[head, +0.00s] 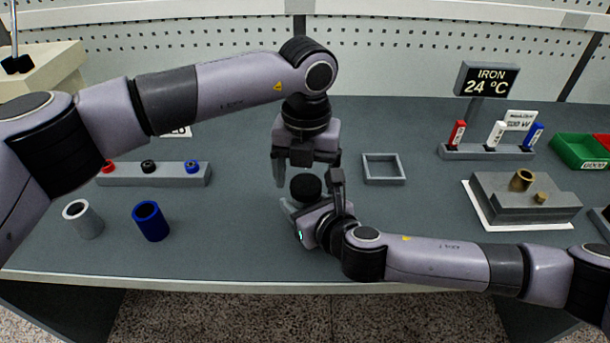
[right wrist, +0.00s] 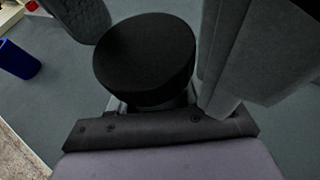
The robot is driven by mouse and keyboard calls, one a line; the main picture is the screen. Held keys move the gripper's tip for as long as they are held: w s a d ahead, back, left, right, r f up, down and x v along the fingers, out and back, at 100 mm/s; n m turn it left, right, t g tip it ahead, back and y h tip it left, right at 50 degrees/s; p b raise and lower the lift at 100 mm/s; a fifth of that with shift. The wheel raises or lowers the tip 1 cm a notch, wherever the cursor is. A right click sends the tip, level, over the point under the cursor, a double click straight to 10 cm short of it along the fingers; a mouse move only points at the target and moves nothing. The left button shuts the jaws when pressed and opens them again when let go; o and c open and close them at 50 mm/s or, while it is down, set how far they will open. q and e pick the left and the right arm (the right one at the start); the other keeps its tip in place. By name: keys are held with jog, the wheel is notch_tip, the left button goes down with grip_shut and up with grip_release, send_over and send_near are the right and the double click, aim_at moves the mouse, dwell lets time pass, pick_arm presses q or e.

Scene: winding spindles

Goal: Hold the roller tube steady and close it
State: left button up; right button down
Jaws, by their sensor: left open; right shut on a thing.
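A black, round, solid-topped piece (head: 305,187), apparently the roller tube's top, stands upright near the front middle of the table. My right gripper (head: 311,196) is shut around it from the right. In the right wrist view the black top (right wrist: 145,55) sits between the dark fingers; the body below is hidden, so I cannot tell whether the top is a separate cap. My left gripper (head: 307,170) points down just above and behind the black top, open, with its fingers apart and nothing seen between them.
A grey open tube (head: 85,222) and a blue open tube (head: 151,222) stand front left. Behind them is a grey rack (head: 135,176) with red, black and blue pieces. A square grey frame (head: 384,170) lies right of the grippers. A grey block fixture (head: 505,203) sits further right.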

pick_arm(q)
notch_tip(320, 180, up, 4)
jog(key=shift+f, duration=0.1)
jog(key=shift+c, duration=0.2)
jog(key=r+n, duration=0.1)
jog(key=n, duration=0.2)
jog(key=shift+r, duration=0.4)
jog(key=shift+r+n, duration=0.45)
jog(key=shift+n, duration=0.45)
jog(key=shift+r+n, duration=0.45)
jog(key=shift+n, duration=0.45)
jog(key=shift+f, duration=0.15)
jog(key=shift+f, duration=3.9)
